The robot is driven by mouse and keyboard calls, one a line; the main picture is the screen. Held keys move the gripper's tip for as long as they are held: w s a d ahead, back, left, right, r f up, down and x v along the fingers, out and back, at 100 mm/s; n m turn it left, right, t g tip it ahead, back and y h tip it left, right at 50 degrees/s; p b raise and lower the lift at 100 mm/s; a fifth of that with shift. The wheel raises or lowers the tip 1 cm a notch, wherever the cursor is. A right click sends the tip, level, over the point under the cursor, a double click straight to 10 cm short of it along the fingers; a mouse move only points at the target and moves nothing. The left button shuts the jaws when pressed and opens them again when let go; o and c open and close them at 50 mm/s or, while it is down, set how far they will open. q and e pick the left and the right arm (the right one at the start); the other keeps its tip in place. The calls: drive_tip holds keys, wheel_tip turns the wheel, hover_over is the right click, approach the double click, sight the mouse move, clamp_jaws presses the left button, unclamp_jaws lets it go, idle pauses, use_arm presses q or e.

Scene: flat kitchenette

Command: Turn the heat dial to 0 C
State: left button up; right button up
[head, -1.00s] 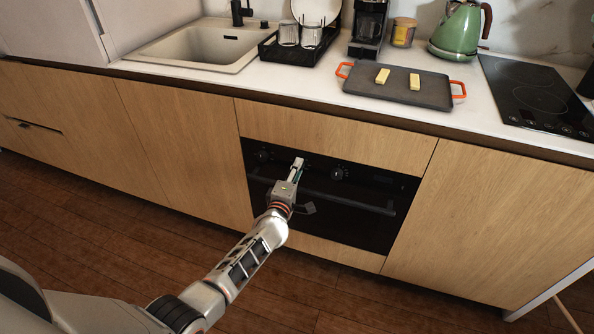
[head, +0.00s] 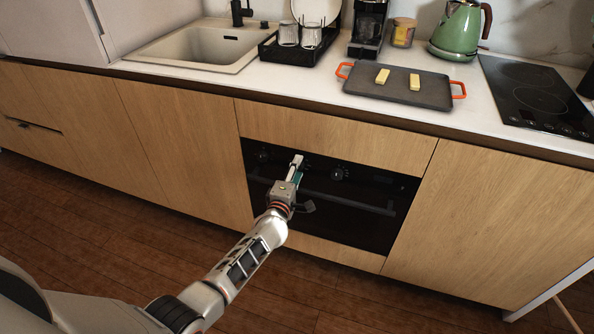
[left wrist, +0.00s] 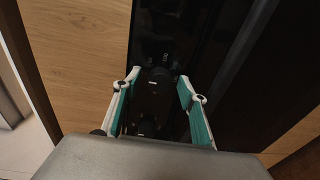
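The black oven (head: 340,212) is built in under the counter, with a left dial (head: 262,155) and a right dial (head: 338,173) on its top panel. My left gripper (head: 297,163) is in front of the panel between these two dials in the head view. In the left wrist view the gripper (left wrist: 158,77) is open, its teal-and-white fingers apart. A dark round knob (left wrist: 158,75) shows between the fingertips; contact cannot be told. My right gripper is not in view.
The oven's handle bar (head: 345,203) runs across just below the panel. A wooden drawer front (head: 335,132) is above. On the counter are a tray (head: 435,92) with orange handles, a green kettle (head: 458,32) and a cooktop (head: 535,92). The floor in front is clear.

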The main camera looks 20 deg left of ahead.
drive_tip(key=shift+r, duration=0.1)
use_arm(q)
drive_tip(key=shift+s, duration=0.6)
drive_tip(key=s, duration=1)
drive_tip(key=shift+s+r, duration=0.3)
drive_tip(key=shift+s, duration=0.1)
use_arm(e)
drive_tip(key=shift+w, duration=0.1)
use_arm(q)
drive_tip(key=shift+d, duration=0.1)
drive_tip(key=s+d+f+m+g+h+p, duration=0.1)
drive_tip(key=s+f+m+g+p, duration=0.1)
drive_tip(key=s+m, duration=0.9)
drive_tip(key=s+d+f+m+g+h+p, duration=0.1)
drive_tip(key=s+f+m+g+h+p, duration=0.1)
drive_tip(key=s+m, duration=0.9)
drive_tip(key=s+f+g+p, duration=0.1)
drive_tip(key=s+g+p, duration=0.1)
drive_tip(key=s, duration=0.8)
drive_tip(key=shift+f+m+g, duration=0.35)
drive_tip(key=shift+m+g, duration=0.05)
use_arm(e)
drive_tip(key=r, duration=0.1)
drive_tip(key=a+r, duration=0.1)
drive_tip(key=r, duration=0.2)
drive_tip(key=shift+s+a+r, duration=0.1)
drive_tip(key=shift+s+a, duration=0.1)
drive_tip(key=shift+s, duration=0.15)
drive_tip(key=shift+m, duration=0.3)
